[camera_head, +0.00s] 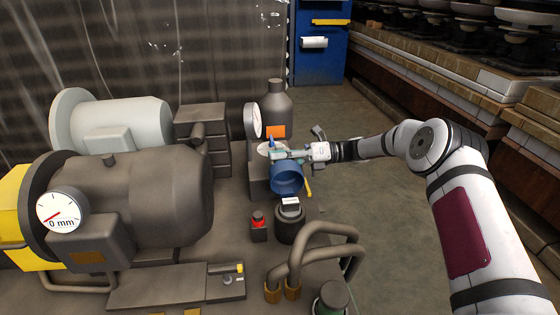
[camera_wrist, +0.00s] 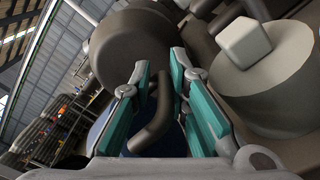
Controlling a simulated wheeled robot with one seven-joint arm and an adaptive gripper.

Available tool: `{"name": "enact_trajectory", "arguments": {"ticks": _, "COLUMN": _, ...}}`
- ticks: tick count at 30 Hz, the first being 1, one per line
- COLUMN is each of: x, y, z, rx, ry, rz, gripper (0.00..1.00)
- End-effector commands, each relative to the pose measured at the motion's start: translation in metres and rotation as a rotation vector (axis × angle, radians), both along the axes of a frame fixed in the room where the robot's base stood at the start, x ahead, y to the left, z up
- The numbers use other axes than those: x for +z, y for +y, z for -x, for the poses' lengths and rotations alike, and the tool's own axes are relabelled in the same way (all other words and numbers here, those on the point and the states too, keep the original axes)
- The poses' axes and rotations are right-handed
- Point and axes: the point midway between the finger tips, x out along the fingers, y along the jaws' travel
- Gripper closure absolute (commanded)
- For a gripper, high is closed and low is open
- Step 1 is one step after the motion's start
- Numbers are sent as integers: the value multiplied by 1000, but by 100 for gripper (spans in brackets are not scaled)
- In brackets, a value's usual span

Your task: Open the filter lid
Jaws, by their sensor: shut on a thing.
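The blue filter lid (camera_head: 287,179) is a short cylinder, tilted in the head view with its round end toward the camera. My gripper (camera_head: 277,154) reaches in from the right and sits right at its upper side. In the wrist view my gripper (camera_wrist: 162,62) has its teal-padded fingers on both sides of a dark grey bent handle (camera_wrist: 155,117) and is shut on it. Blue surface of the lid (camera_wrist: 172,140) shows behind the handle. The exact finger contact is hard to see. A pale round surface (camera_head: 268,147) shows just left of my gripper.
A dark bottle-shaped tank (camera_head: 276,104) and a gauge (camera_head: 252,121) stand behind the lid. A red button (camera_head: 258,219) and a dark cylinder with a white label (camera_head: 290,222) stand in front. Curved pipes (camera_head: 310,246) rise nearer. Open floor (camera_head: 385,215) lies to the right.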

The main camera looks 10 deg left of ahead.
Motion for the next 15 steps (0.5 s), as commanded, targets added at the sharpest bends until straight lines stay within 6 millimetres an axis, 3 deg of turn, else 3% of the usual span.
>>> {"name": "enact_trajectory", "arguments": {"ticks": 15, "x": -10, "y": -3, "z": -4, "rx": -5, "ry": -2, "rz": 12, "gripper": 100}}
